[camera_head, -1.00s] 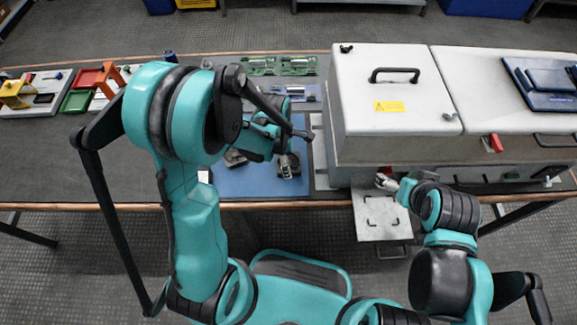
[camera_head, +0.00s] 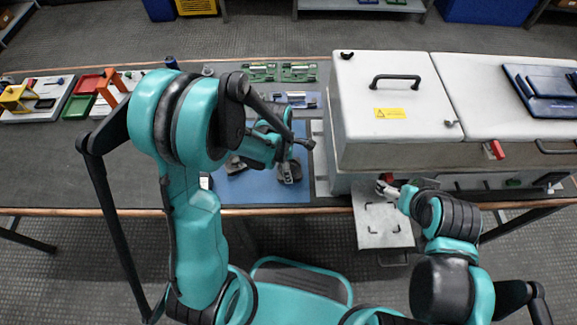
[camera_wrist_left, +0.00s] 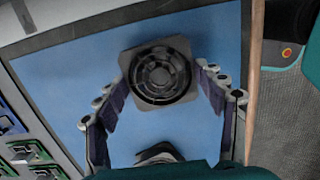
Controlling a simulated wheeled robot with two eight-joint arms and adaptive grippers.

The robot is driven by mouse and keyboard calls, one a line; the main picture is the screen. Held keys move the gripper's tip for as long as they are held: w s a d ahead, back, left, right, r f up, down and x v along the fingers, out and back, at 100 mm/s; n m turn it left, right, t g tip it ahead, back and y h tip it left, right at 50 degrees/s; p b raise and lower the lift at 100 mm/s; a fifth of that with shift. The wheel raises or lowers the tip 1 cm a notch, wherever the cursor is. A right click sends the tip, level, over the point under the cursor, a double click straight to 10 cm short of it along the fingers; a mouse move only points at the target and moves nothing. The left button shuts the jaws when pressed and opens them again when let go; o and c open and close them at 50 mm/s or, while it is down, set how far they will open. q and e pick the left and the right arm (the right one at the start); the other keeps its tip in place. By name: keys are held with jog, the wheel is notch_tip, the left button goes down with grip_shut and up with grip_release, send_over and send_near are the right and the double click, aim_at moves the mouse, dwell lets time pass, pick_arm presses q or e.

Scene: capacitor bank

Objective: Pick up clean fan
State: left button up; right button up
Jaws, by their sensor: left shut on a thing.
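A dark round fan in a grey square frame (camera_wrist_left: 158,75) lies between the two finger pads of my left gripper (camera_wrist_left: 165,98) in the left wrist view. The gripper is shut on it. In the head view this fan (camera_head: 291,174) is at the right part of the blue mat (camera_head: 262,190), with my left gripper (camera_head: 287,163) over it. I cannot tell whether it is clear of the mat. A second fan (camera_head: 236,166) lies on the mat to the left. My right gripper (camera_head: 385,188) is by the front of the white cabinet; its fingers are too small to read.
The white cabinet (camera_head: 385,135) stands right of the mat. A grey plate (camera_head: 382,228) sticks out below it past the table edge. Green boards (camera_head: 280,73) lie behind the mat. Red and green trays (camera_head: 84,92) are at the left. The dark table front left is clear.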

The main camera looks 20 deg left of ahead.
pick_arm(q)
jog(key=r+p, duration=0.1)
jog(key=r, duration=0.1)
jog(key=r+p, duration=0.1)
jog(key=r, duration=0.1)
jog(key=shift+s+d+r, duration=0.15)
jog(key=shift+s+d, duration=0.05)
jog(key=s+d+r+p, duration=0.4)
jog(key=s+d+r, duration=0.2)
jog(key=s, duration=0.3)
jog(key=shift+s, duration=0.15)
